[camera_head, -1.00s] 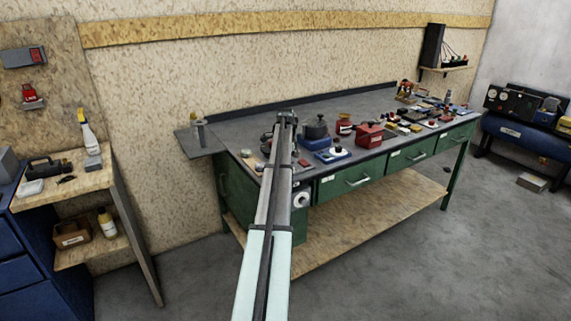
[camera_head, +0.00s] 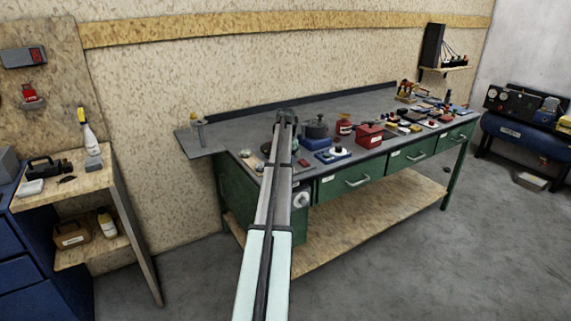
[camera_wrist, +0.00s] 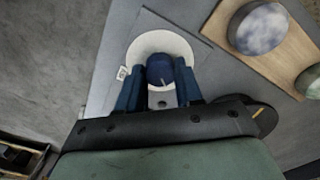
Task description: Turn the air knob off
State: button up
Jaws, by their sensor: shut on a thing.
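A dark blue knob (camera_wrist: 160,67) with a pale pointer line sits on a white round dial (camera_wrist: 150,44) in the wrist view. The dial is on a grey surface, with a small white label (camera_wrist: 122,73) at its left edge. My gripper (camera_wrist: 159,76) has its two blue fingers on either side of the knob, shut on it. The pointer line faces roughly toward the wrist. In the head view my gripper (camera_head: 286,117) is over the left part of the bench, and I cannot make out the knob behind my arm.
A wooden board (camera_wrist: 274,55) with round, pale-topped things lies right of the dial. The grey workbench (camera_head: 310,103) holds a blue-based device (camera_head: 333,154), a red box (camera_head: 368,135) and many small parts. A small shelf stand (camera_head: 95,180) is at left.

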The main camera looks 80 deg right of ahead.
jog(key=n, duration=0.3)
jog(key=shift+n, duration=2.2)
jog(key=o, duration=1)
jog(key=shift+o, duration=0.2)
jog(key=shift+r, duration=0.1)
notch_tip(320, 180, up, 14)
jog(key=shift+f, duration=0.2)
